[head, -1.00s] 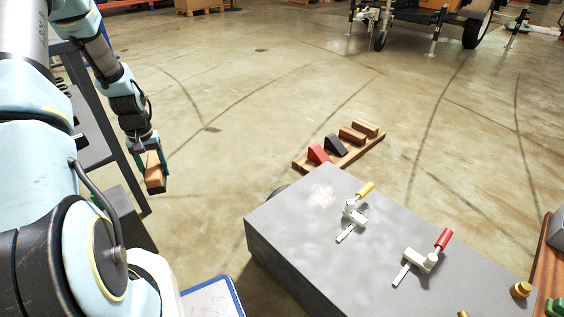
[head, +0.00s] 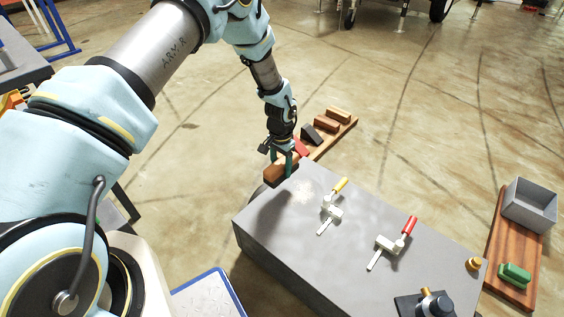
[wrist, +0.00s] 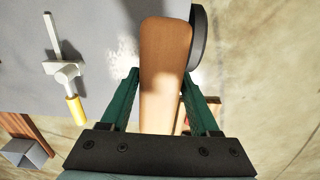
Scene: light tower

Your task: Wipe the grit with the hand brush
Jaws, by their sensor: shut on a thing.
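The hand brush (head: 277,172) has a wooden, tan-brown block and is held in my gripper (head: 283,160). It hangs over the far left corner of the grey bench (head: 345,262). The pale patch of grit (head: 303,190) lies on the bench top just right of the brush. In the wrist view the brush (wrist: 164,50) stretches away between the green fingers of my gripper (wrist: 162,85), which are shut on it. The bristles are hidden below the block. I cannot tell whether they touch the bench.
A toggle clamp with a yellow handle (head: 339,187) stands close right of the grit. A red-handled clamp (head: 408,227) stands further right. A board with several coloured blocks (head: 318,153) lies behind the bench. A grey bin (head: 530,205) and green item (head: 514,275) sit at right.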

